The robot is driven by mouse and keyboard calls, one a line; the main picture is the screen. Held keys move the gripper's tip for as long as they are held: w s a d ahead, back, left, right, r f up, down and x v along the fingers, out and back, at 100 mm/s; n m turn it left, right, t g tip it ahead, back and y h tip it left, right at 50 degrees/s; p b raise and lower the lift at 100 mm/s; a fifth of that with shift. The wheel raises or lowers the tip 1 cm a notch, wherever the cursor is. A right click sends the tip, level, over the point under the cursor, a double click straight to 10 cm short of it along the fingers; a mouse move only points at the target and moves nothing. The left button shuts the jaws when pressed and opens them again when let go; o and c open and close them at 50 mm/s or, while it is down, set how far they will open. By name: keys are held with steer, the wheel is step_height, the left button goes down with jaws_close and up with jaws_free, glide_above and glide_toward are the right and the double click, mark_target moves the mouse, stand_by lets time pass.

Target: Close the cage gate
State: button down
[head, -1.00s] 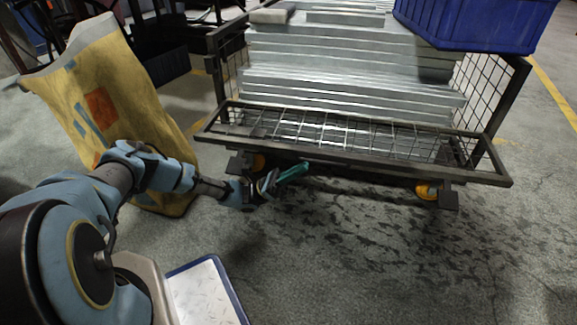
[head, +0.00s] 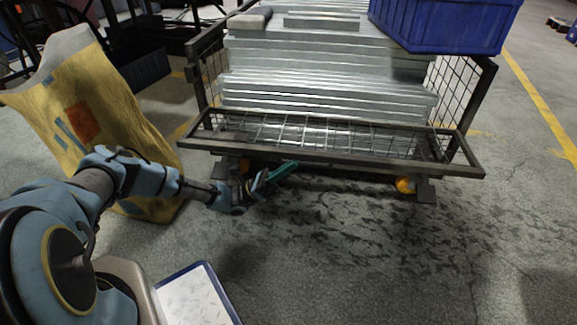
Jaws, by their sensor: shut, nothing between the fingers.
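The cage gate (head: 330,162) is a dark metal frame with wire mesh at the front of the cage. It is folded down, sticking out towards me from the cage's lower front edge. The cage (head: 466,100) has mesh side walls and holds stacked galvanized brackets (head: 320,75). My gripper (head: 281,172) is low, just below and in front of the gate's left part. Its teal fingers are shut with nothing between them. I cannot tell whether they touch the gate's underside.
A blue crate (head: 445,25) sits on top of the brackets at the right. A yellow sack (head: 95,120) stands on the floor left of the cage, close to my arm. A blue-edged white panel (head: 197,295) is at the bottom. Floor to the right is clear.

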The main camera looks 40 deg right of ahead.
steer(key=r+n+t+h+p, duration=0.1)
steer(key=r+n+t+p, duration=0.1)
steer(key=r+n+p, duration=0.1)
steer(key=r+n+t+h+p, duration=0.1)
steer(key=r+n+t+p, duration=0.1)
steer(key=r+n+t, duration=0.1)
steer(key=r+n+t+h+p, duration=0.2)
steer(key=r+n+p, duration=0.1)
steer(key=shift+w+d+r+t+p, duration=0.1)
steer(key=shift+w+d+t+p, duration=0.15)
steer(key=shift+t+p, duration=0.15)
steer(key=w+d+r+n+t+y+p, duration=0.6)
steer(key=w+d+r+n+t+p, duration=0.4)
steer(key=n+p, duration=0.7)
step_height(320, 180, up, 4)
steer(key=w+d+p, duration=0.2)
steer(key=shift+w+d+t, duration=0.15)
steer(key=shift+w+t, duration=0.15)
steer(key=shift+w, duration=0.1)
steer(key=shift+w, duration=0.1)
